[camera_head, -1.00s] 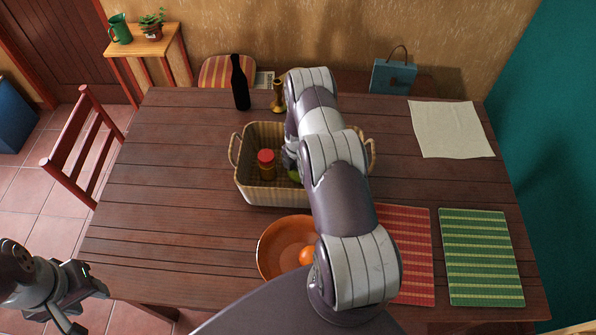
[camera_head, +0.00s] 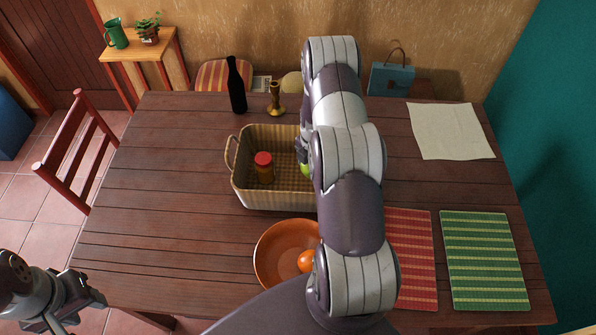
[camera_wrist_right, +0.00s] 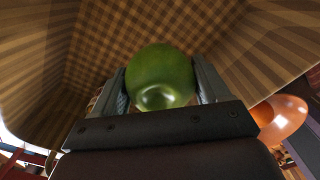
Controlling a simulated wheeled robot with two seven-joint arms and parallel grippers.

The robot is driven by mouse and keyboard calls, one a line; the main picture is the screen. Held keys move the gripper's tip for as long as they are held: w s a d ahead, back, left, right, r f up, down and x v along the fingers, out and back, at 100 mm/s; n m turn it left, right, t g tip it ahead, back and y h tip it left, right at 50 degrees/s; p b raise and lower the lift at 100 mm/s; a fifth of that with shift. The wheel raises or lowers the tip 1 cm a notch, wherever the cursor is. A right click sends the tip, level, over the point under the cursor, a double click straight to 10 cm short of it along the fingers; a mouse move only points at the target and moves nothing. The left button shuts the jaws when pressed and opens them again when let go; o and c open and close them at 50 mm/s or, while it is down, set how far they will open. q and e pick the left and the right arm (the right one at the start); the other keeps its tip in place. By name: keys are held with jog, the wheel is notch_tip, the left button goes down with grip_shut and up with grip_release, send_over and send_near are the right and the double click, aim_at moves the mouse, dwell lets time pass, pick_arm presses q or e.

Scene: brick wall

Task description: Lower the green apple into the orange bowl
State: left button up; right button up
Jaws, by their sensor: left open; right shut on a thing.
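The green apple (camera_wrist_right: 160,75) is held between the two fingers of my right gripper (camera_wrist_right: 162,88), in the right wrist view. In the head view a small part of the apple (camera_head: 304,163) shows beside my right arm, over the right part of the basket; my right arm hides most of that gripper. The bowl (camera_wrist_right: 284,118) also shows at the right of the wrist view. My left gripper (camera_head: 87,311) is open and empty at the lower left.
The woven basket (camera_head: 275,200) holds a red-lidded jar (camera_head: 264,168). A dark bottle (camera_head: 237,86) and a brass candlestick (camera_head: 275,98) stand behind it. Red (camera_head: 412,255) and green (camera_head: 484,258) placemats lie at the right, a cream cloth (camera_head: 450,130) at the back right. The table's left side is clear.

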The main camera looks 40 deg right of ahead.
jog(key=s+d+r+b, duration=0.1)
jog(key=s+d+r, duration=0.25)
jog(key=s, duration=0.25)
jog(key=s+a+r+p, duration=0.4)
jog(key=a+r+p, duration=0.15)
jog(key=a, duration=0.45)
jog(key=s+a+f, duration=0.2)
jog(key=s+a, duration=0.1)
jog(key=a, duration=0.4)
jog(key=s+a+f+b, duration=0.1)
jog(key=s+a+f, duration=0.1)
jog(key=a, duration=0.6)
jog(key=shift+s+f, duration=0.2)
jog(key=shift+s, duration=0.25)
jog(key=shift+a+b, duration=0.1)
jog(key=shift+b, duration=0.2)
jog(key=shift+f+b, duration=2.55)
jog(key=shift+f, duration=0.85)
jog(key=shift+f+b, duration=1.05)
jog(key=shift+f, duration=0.25)
jog(key=o, duration=1.1)
jog(key=shift+o, duration=0.2)
